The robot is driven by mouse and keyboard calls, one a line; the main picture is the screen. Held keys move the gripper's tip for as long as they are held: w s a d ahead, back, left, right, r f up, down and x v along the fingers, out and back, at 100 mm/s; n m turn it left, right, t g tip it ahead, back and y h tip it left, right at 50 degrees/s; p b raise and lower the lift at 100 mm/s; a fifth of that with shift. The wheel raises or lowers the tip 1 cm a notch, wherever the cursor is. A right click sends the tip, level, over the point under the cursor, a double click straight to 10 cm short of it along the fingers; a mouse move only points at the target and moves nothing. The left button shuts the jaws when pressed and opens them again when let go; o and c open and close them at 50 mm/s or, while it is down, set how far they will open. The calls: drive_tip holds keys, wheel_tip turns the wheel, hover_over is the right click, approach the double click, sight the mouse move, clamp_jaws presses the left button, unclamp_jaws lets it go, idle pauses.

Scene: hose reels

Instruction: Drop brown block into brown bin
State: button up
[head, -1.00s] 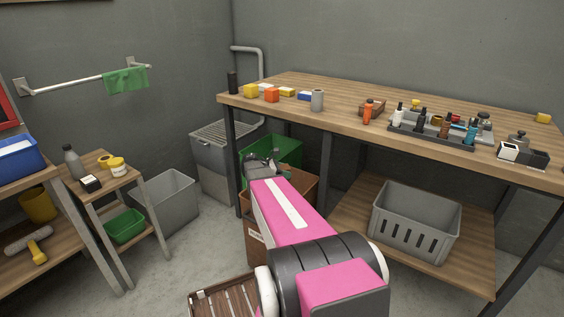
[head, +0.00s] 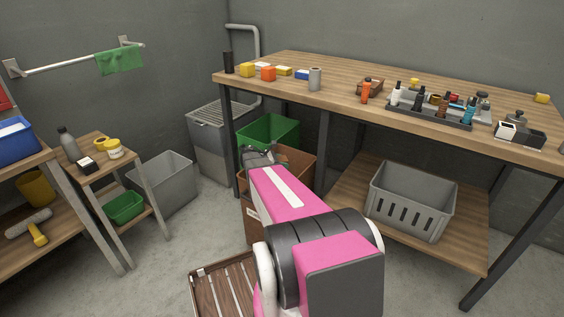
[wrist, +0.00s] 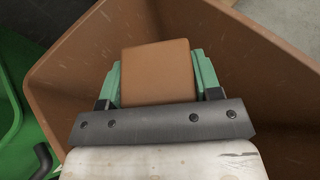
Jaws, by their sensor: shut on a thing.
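The brown block (wrist: 155,72) is between the green-padded fingers of my gripper (wrist: 158,80) in the wrist view, and the gripper is shut on it. The brown bin (wrist: 75,65) surrounds the block in that view, with its walls on both sides; I look down into it. How far the block is above the bin floor I cannot tell. In the head view the brown bin (head: 302,163) stands beside the workbench's left legs, partly hidden by my arm. My gripper (head: 258,156) shows small and dark over the bin there, and the block is hidden.
A green bin (head: 268,131) stands right behind the brown bin; its edge also shows in the wrist view (wrist: 12,110). The workbench (head: 330,110) rises to the right, with a grey crate (head: 411,205) on its lower shelf. A slatted wooden crate (head: 222,285) lies in front.

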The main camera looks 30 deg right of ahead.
drive_tip(key=o, duration=1.1)
drive_tip(key=shift+c, duration=0.2)
drive_tip(key=shift+a, duration=0.1)
drive_tip(key=v, duration=1)
drive_tip(key=shift+a+r, duration=0.15)
drive_tip(key=shift+a, duration=0.15)
